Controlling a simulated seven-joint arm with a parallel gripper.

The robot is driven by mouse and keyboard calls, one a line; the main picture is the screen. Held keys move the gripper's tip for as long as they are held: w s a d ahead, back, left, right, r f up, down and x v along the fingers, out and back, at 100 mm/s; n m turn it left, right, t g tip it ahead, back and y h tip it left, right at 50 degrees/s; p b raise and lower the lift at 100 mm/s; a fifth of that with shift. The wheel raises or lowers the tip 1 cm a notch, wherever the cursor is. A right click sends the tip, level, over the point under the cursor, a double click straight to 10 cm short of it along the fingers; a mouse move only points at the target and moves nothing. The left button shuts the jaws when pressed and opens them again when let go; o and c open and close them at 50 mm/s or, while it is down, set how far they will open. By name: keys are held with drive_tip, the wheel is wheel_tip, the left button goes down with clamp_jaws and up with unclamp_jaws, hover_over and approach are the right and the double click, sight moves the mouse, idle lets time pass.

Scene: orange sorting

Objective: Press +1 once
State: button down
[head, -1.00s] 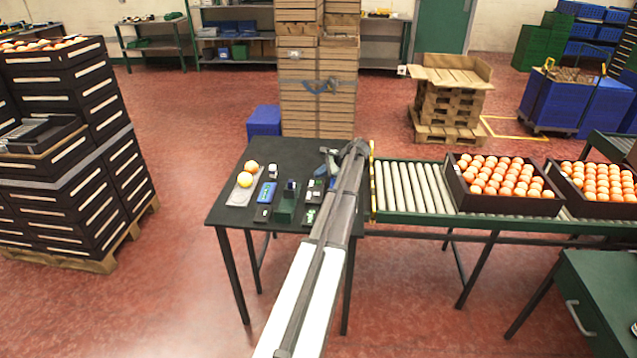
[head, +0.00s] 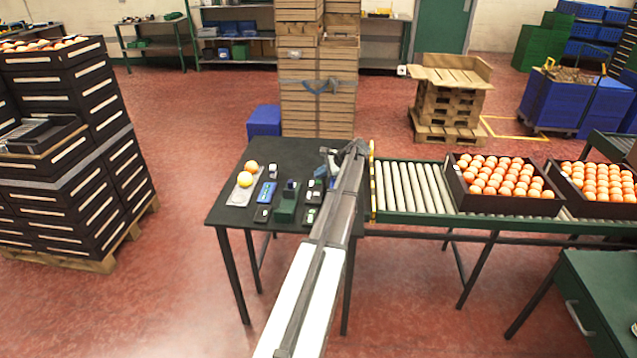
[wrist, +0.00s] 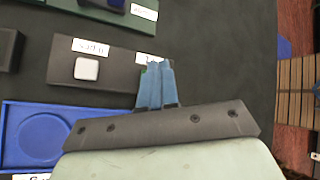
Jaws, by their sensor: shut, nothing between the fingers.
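My gripper (wrist: 155,88) has blue fingers pressed together with nothing between them. In the wrist view the fingertips are over the right part of a dark button box (wrist: 118,62). A white square button (wrist: 87,69) stands on the box's left part, with a printed label (wrist: 90,47) behind it. A second label (wrist: 146,58) is partly hidden behind the fingertips. Anything under the fingers is hidden, and I cannot tell whether they touch the box. I cannot read +1 on either label. In the head view my gripper (head: 330,156) is over the right side of the black table (head: 233,214).
A blue tray-like device with a round recess (wrist: 45,138) lies beside the box. A green box (head: 286,206) and a blue display device (head: 266,193) stand on the table. A roller conveyor (head: 412,188) with orange crates is at the right.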

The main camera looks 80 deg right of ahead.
sight(320, 182)
drive_tip(key=shift+f, duration=0.25)
drive_tip(key=shift+f, duration=0.2)
drive_tip(key=shift+f, duration=0.5)
idle(0.9)
drive_tip(key=shift+r, duration=0.95)
drive_tip(key=shift+r, duration=0.1)
drive_tip(key=shift+r, duration=2.4)
drive_tip(key=shift+w, duration=0.1)
